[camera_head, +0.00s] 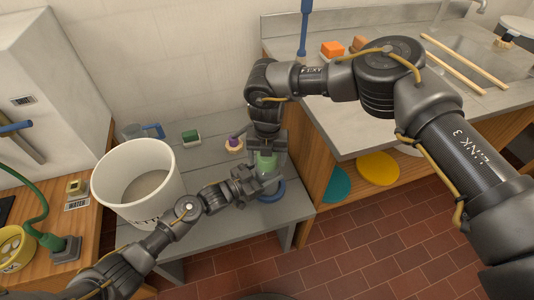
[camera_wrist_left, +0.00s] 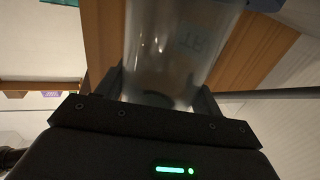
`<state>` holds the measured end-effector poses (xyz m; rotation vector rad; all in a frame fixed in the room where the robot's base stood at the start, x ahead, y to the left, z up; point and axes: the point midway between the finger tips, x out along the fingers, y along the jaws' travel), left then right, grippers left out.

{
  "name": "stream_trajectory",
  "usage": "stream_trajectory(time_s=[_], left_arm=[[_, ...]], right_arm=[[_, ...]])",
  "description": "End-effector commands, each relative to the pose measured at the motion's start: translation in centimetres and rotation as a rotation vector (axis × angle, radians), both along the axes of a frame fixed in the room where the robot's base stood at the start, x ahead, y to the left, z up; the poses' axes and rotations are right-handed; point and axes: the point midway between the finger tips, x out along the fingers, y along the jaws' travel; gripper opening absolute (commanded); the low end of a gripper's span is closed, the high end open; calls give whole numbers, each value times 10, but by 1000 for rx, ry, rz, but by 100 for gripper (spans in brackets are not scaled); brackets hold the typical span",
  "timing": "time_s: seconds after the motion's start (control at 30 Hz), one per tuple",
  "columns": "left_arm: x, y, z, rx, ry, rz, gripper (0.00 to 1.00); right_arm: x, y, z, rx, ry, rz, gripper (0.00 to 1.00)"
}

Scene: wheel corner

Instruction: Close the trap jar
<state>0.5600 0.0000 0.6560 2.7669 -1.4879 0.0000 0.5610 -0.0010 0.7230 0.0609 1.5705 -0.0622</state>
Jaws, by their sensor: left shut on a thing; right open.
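The trap jar (camera_wrist_left: 185,45) is a clear vessel with faint lettering, between the fingers of my left gripper (camera_wrist_left: 160,90) in the left wrist view. In the head view the jar (camera_head: 266,160) looks greenish, over a blue ring (camera_head: 271,190) at the grey bench. My left gripper (camera_head: 258,182) comes in from the left and is shut on the jar's side. My right gripper (camera_head: 267,148) points down at the jar's top and is open. It hides the jar's mouth, so I cannot tell whether a lid is there.
A large white bucket (camera_head: 112,190) stands left on the grey bench (camera_head: 215,225). A small purple-topped item (camera_head: 234,144), a green block (camera_head: 191,136) and a blue-handled mug (camera_head: 141,131) are behind. The sink counter (camera_head: 345,130) rises at the right. The bench front is clear.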

Motion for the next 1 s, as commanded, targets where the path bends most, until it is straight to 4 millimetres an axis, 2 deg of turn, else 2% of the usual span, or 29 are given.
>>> stream_trajectory(time_s=[0.17, 0.5, 0.7, 0.73, 0.9, 1.0], left_arm=[[0, 0, 0, 0, 0, 0, 3], [0, 0, 0, 0, 0, 0, 3], [0, 0, 0, 0, 0, 0, 3], [0, 0, 0, 0, 0, 0, 3], [0, 0, 0, 0, 0, 0, 3], [0, 0, 0, 0, 0, 0, 3]], right_arm=[[0, 0, 0, 0, 0, 0, 74], [0, 0, 0, 0, 0, 0, 31], [0, 0, 0, 0, 0, -9, 30], [0, 0, 0, 0, 0, -9, 59], [0, 0, 0, 0, 0, -9, 82], [0, 0, 0, 0, 0, -9, 82]])
